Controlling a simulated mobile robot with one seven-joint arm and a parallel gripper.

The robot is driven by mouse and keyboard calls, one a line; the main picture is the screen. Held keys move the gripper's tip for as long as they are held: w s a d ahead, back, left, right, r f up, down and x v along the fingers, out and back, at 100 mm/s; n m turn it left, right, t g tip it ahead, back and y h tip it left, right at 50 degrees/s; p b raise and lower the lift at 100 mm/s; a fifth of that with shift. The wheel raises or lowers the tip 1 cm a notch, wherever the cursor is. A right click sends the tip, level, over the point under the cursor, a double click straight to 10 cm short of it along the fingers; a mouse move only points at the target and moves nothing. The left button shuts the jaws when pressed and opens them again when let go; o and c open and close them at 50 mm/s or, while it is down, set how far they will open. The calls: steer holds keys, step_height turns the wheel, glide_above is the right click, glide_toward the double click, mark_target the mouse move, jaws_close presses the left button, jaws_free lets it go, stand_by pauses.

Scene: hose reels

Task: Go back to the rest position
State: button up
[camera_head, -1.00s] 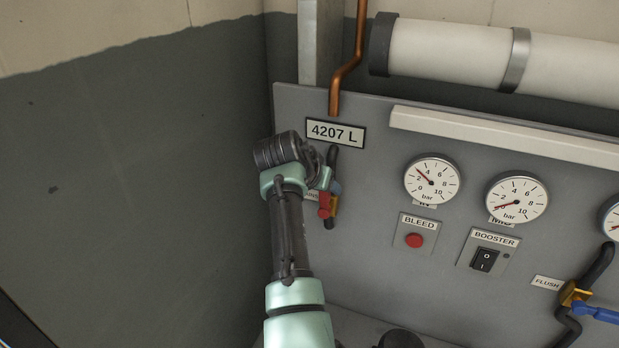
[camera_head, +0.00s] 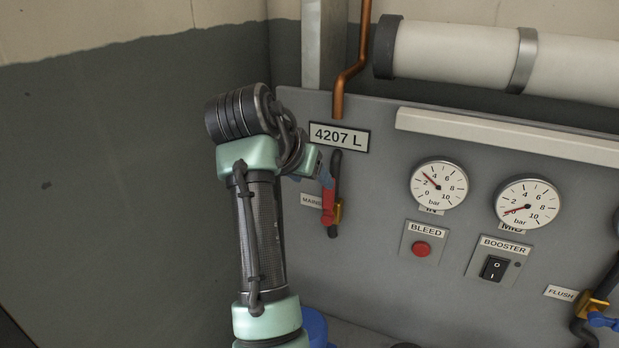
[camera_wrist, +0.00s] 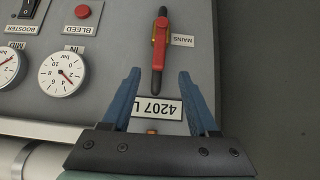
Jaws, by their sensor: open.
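My gripper (camera_wrist: 158,95) shows in the wrist view with its two blue fingers spread apart and nothing between them. In the head view my arm rises at the left of the panel, and part of my gripper (camera_head: 326,172) shows near the mains valve. The mains valve has a red handle (camera_head: 328,204) lying in line with its dark pipe. In the wrist view the red handle (camera_wrist: 160,42) lies beyond the fingertips, apart from them. The "4207 L" plate (camera_wrist: 157,108) shows between the fingers, upside down.
The grey panel (camera_head: 385,270) carries the gauges (camera_head: 439,188), the red bleed button (camera_head: 421,248) and the booster switch (camera_head: 495,267). A blue-handled flush valve (camera_head: 600,319) is at the lower right. A copper pipe (camera_head: 356,60) and a white cylinder (camera_head: 450,52) are above. The left wall side is clear.

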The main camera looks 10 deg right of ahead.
steer(key=s+a+r+n+t+y, duration=0.1)
steer(key=s+a+r+n+t, duration=0.15)
steer(key=r+t, duration=0.4)
steer(key=s+a+r+n+t+y, duration=0.1)
steer(key=a+r+t, duration=0.3)
steer(key=r, duration=0.6)
steer(key=s+a+r+n+t+y, duration=0.1)
steer(key=s+r+t, duration=0.4)
steer(key=s, duration=0.5)
steer(key=s+a+r+n+t+y, duration=0.2)
steer(key=s+a+r+t, duration=0.2)
steer(key=s+r, duration=0.5)
steer(key=shift+s+r+n+t, duration=0.3)
steer(key=shift+s+n+t, duration=0.05)
steer(key=shift+s, duration=0.45)
